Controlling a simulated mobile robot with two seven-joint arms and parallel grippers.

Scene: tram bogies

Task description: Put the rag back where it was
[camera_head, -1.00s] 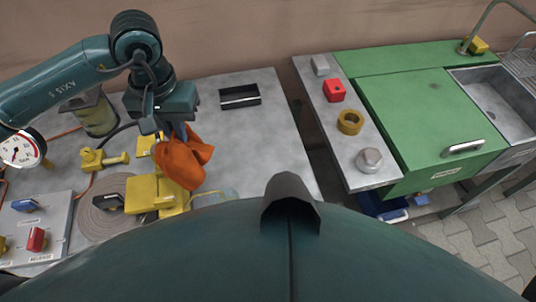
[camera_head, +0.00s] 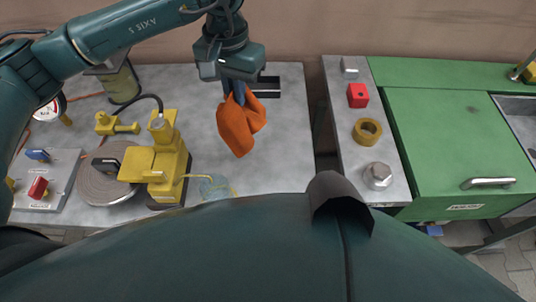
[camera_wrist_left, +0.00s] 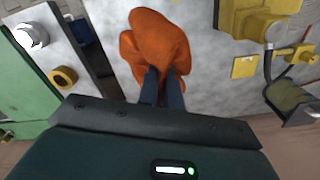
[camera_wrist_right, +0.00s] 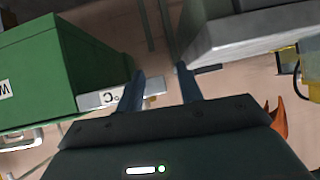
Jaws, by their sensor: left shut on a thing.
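The orange rag (camera_head: 240,124) hangs bunched from my left gripper (camera_head: 237,93), over the grey worktop (camera_head: 285,140) to the right of the yellow pump (camera_head: 160,165). In the left wrist view the rag (camera_wrist_left: 157,45) lies around and between the tips of my left gripper (camera_wrist_left: 163,78), which is shut on it. Whether the rag's lower end touches the worktop is hard to tell. My right gripper (camera_wrist_right: 160,75) shows in the right wrist view, its two fingers apart with nothing between them. An orange edge of the rag (camera_wrist_right: 278,120) shows at that view's right.
A black tray (camera_head: 268,93) lies behind the rag, partly hidden by my left gripper. Right of a gap, a bench holds a red block (camera_head: 357,95), brass ring (camera_head: 367,131) and steel nut (camera_head: 378,176).

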